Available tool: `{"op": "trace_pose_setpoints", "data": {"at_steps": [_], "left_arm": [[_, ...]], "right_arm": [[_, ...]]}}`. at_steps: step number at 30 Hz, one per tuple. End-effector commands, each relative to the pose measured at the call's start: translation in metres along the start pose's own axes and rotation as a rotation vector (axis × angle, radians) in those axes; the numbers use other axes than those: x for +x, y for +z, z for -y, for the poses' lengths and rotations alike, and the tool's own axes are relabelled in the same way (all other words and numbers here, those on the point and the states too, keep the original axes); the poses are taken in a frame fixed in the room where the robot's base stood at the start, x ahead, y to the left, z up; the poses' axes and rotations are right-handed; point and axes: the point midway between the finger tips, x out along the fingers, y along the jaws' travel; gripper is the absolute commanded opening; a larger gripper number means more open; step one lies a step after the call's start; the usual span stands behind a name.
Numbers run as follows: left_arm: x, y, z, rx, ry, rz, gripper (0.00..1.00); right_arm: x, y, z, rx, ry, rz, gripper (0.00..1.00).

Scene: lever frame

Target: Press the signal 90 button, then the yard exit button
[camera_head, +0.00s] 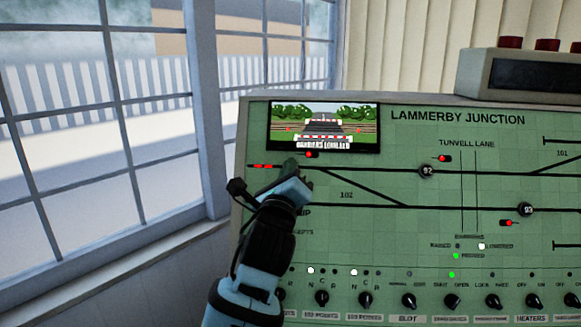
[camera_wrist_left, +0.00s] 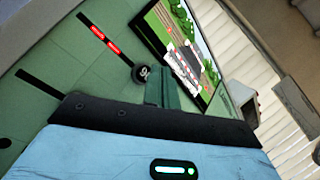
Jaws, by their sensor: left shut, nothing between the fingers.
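The green panel (camera_head: 420,190) is marked LAMMERBY JUNCTION. I cannot make out a yard exit button. My right gripper is not in view.
Round buttons 92 (camera_head: 427,171) and 93 (camera_head: 526,209) sit on the track lines to the right. A screen (camera_head: 323,127) shows a level crossing. A row of knobs (camera_head: 409,300) runs along the bottom. A window (camera_head: 100,130) stands left.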

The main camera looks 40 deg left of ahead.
Motion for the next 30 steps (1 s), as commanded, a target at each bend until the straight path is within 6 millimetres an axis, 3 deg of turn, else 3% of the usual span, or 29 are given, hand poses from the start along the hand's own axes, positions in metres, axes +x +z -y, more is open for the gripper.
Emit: {"op": "trace_pose_setpoints", "data": {"at_steps": [30], "left_arm": [[0.007, -0.005, -0.005, 0.0, 0.0, 0.0, 0.0]], "right_arm": [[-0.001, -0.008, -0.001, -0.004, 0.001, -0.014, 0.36]]}}
